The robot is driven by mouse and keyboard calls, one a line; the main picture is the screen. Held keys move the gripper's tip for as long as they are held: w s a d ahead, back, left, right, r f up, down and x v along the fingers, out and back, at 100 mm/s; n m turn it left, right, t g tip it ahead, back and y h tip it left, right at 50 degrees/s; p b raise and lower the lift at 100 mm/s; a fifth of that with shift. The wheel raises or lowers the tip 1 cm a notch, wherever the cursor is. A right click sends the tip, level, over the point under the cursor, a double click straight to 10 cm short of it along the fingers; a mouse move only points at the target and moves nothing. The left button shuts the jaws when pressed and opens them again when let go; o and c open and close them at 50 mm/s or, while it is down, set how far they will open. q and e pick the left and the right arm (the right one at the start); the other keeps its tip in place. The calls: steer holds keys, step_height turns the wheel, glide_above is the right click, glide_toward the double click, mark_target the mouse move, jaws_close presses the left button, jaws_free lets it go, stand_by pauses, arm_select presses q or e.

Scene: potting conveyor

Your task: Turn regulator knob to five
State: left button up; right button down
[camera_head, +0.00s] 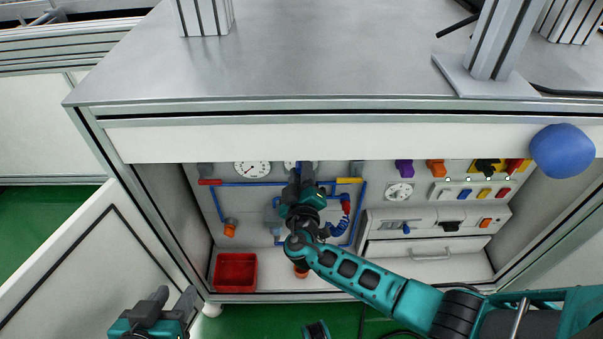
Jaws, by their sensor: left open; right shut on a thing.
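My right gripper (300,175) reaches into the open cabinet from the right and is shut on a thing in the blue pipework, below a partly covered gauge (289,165). The gripper hides most of what it holds; it appears to be the regulator knob, and I cannot read its setting. A second round white gauge (252,169) is clear to the left. My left gripper (169,302) is open and empty, low in front of the cabinet, apart from the panel.
A red bin (235,272) stands on the cabinet floor at left. A white dial (400,192), coloured switches (471,194) and a drawer (425,249) are at right. A blue ball-shaped thing (563,151) sits at the upper right frame. An open door (95,265) stands left.

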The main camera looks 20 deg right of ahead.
steer(key=shift+w+r, duration=0.1)
steer(key=c, duration=0.8)
jaws_free()
steer(key=shift+c, duration=0.2)
steer(key=p+v, duration=0.1)
steer(key=v, duration=1.2)
steer(key=shift+p, duration=0.3)
